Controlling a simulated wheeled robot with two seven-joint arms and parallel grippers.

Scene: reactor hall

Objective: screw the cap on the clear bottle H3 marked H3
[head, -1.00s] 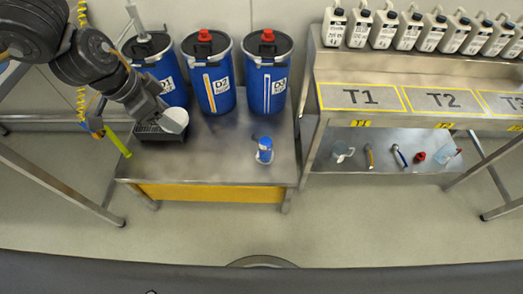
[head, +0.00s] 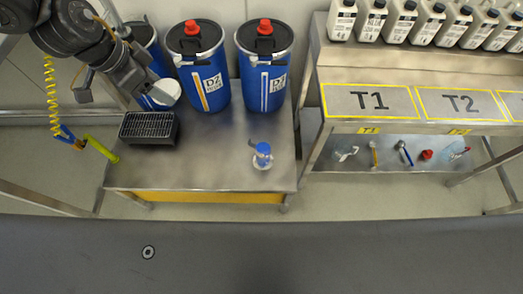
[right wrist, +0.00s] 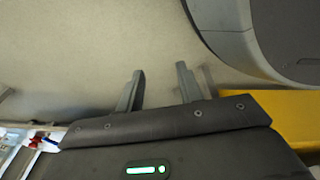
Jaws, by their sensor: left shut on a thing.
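A small clear bottle (head: 262,162) with a blue top (head: 263,148) stands upright near the right front of the steel bench (head: 215,165). I cannot read a mark on it or tell how the top sits. My left gripper (head: 150,90) is at the upper left, well away from the bottle. It is shut on a white round thing (head: 166,92), held in front of the leftmost blue drum; its fingers are partly hidden. My right gripper (right wrist: 158,88) shows in the right wrist view with its two fingers apart and nothing between them.
A black grated box (head: 149,128) sits at the bench's left. Blue drums with red caps, one marked D2 (head: 199,70), stand along its back. At right, a shelf (head: 345,75) marked T1 and T2 holds several canisters; small tools lie below. The bench's middle is clear.

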